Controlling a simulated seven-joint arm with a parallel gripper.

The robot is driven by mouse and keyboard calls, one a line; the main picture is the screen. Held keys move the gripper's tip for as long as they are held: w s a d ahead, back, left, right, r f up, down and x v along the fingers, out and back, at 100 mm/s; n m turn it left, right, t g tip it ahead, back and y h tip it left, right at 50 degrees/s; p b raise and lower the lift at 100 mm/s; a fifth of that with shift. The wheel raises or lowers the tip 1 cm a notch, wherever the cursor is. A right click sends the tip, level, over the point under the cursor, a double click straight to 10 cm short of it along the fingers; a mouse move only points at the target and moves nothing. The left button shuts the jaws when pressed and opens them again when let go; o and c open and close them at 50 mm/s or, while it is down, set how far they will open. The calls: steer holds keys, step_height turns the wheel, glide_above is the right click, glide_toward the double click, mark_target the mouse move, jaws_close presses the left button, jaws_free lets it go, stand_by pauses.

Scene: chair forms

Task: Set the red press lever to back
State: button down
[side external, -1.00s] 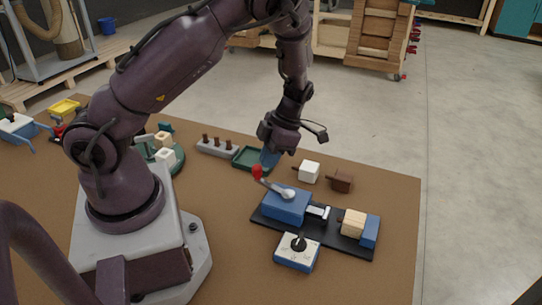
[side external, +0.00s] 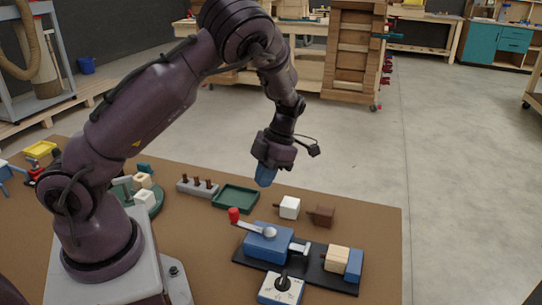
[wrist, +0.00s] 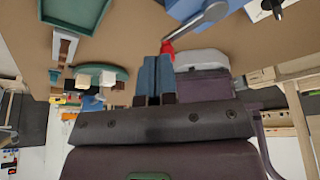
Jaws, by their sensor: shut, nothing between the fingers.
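The press is a blue block (side external: 268,243) on a dark base plate (side external: 310,268). Its grey lever arm runs from a pivot on top to a red knob (side external: 234,215) that points left and slightly backward in the side external view. My gripper (side external: 265,178) has blue fingers, pressed together and empty, above and behind the knob and apart from it. In the wrist view the closed fingers (wrist: 153,60) show in the middle. The red knob (wrist: 167,47) appears just beyond the fingertips there, beside the grey lever arm (wrist: 200,22).
A light wood block (side external: 337,258) sits on the base plate's right part. A white dial box (side external: 281,289) stands in front. A white block (side external: 289,208) and a brown block (side external: 322,215) lie behind the press. A green tray (side external: 235,197) and grey peg rack (side external: 197,188) stand behind left.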

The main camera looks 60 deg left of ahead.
mark_target(237, 208)
steer(key=v, duration=0.5)
steer(key=s+f, duration=0.7)
steer(key=f, duration=0.1)
steer(key=shift+d+f, duration=0.3)
steer(key=shift+s+d+n, duration=0.2)
steer(key=shift+s+n, duration=0.4)
steer(key=shift+s, duration=0.2)
